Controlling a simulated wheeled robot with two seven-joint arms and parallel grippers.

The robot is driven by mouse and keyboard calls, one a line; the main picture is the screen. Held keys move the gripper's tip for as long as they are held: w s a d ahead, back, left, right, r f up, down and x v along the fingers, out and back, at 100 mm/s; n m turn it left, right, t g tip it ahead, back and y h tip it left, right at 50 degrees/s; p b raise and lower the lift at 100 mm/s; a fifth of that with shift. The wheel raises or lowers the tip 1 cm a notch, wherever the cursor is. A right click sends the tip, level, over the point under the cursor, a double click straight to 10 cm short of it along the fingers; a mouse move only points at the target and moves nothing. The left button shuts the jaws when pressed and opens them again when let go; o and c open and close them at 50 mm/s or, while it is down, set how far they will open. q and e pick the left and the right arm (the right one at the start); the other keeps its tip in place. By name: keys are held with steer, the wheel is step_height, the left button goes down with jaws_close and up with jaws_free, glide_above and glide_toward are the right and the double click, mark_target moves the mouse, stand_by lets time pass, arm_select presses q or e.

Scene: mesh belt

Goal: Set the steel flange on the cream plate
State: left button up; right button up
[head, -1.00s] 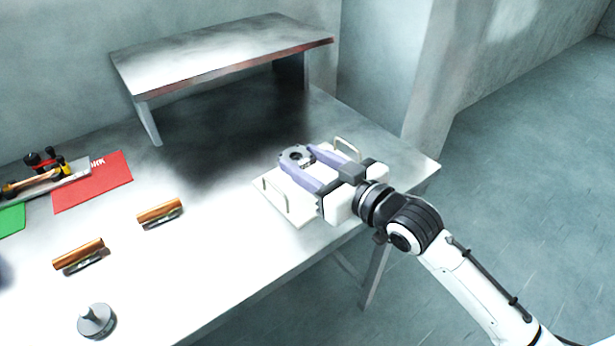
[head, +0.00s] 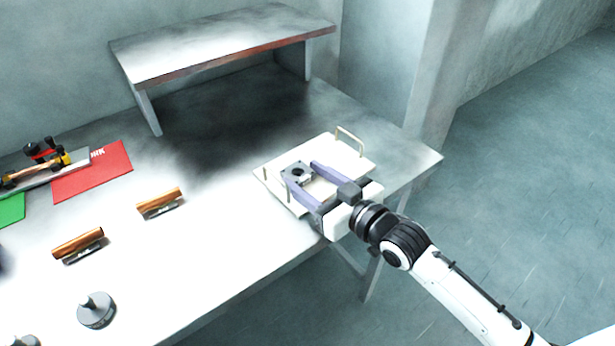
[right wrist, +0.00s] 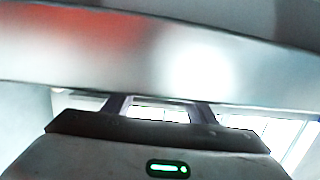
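The steel flange (head: 297,171) is a grey piece with a dark round hole, at the tips of my right gripper (head: 300,173) in the head view. The fingers lie along its two sides and look shut on it. The cream plate (head: 337,157) is a flat board with upright handles at two ends, at the table's right front edge. The flange is over the plate's left part, low; I cannot tell whether it touches. In the right wrist view, a blurred grey metallic surface fills the top, beyond the fingers (right wrist: 160,108). My left gripper is not in view.
A raised metal shelf (head: 220,47) stands at the back. Two wooden-handled tools (head: 160,200) (head: 78,243) and a grey knobbed disc (head: 96,311) lie left of the plate. A red mat (head: 93,172) and a green mat (head: 12,210) lie at the far left.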

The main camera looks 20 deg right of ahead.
steer(key=shift+r, duration=0.25)
steer(key=v, duration=1.2)
steer(key=shift+f, duration=0.2)
